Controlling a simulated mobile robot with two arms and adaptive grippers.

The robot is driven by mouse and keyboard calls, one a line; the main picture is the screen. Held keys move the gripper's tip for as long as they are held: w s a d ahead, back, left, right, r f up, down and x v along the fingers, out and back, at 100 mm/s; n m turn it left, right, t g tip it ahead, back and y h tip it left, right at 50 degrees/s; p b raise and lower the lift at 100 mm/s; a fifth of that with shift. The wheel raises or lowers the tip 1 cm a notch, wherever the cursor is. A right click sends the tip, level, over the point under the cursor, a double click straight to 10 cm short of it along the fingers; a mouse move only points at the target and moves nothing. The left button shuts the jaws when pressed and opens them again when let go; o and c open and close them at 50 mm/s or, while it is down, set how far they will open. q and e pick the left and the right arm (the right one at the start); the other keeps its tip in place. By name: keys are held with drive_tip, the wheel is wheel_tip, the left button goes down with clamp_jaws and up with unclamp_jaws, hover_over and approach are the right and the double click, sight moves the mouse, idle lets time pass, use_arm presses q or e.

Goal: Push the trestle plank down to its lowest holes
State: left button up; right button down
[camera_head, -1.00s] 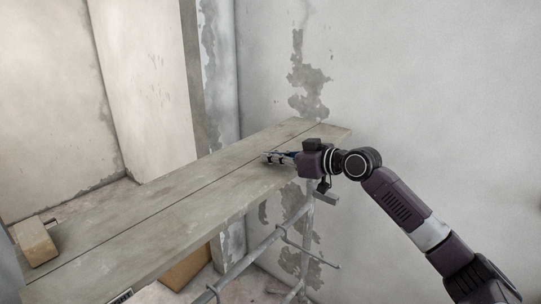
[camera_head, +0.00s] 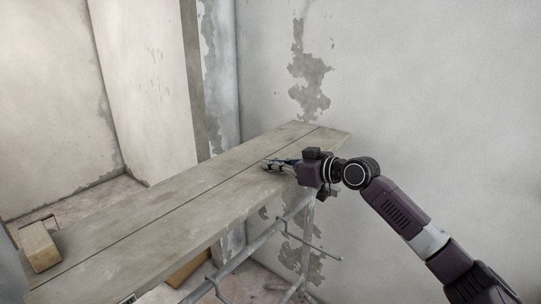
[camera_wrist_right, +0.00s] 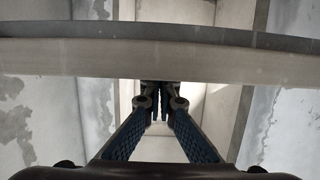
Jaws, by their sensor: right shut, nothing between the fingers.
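The trestle plank (camera_head: 180,205) is a long grey board with a seam along its length. It runs from the lower left to the wall corner in the head view. Metal trestle tubes (camera_head: 250,248) show under its right side. My right gripper (camera_head: 268,164) is shut and empty, over the plank's top near its far end; whether it touches the wood I cannot tell. In the right wrist view its closed fingers (camera_wrist_right: 160,95) point at the plank's edge (camera_wrist_right: 70,58), which crosses the picture. My left gripper is not in view. The trestle holes are not discernible.
A tan block (camera_head: 40,247) lies on the plank's near left end. A stained wall (camera_head: 400,90) stands close behind the plank's far end. A pale panel (camera_head: 140,80) leans at the left. A bent rod (camera_head: 315,246) sticks out from the trestle.

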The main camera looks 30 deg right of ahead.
use_arm(q)
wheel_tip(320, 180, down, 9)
drive_tip(key=b, duration=0.8)
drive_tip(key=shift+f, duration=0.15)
use_arm(e)
wheel_tip(320, 180, down, 13)
drive_tip(key=shift+r, duration=0.2)
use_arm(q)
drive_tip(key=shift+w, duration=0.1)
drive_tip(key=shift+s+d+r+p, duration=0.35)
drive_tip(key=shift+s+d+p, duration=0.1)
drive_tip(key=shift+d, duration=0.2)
use_arm(e)
drive_tip(key=s+d+r, duration=0.3)
drive_tip(key=s+r, duration=0.3)
drive_tip(key=s, duration=0.3)
drive_tip(key=shift+r, duration=0.35)
drive_tip(key=shift+s+d, duration=0.1)
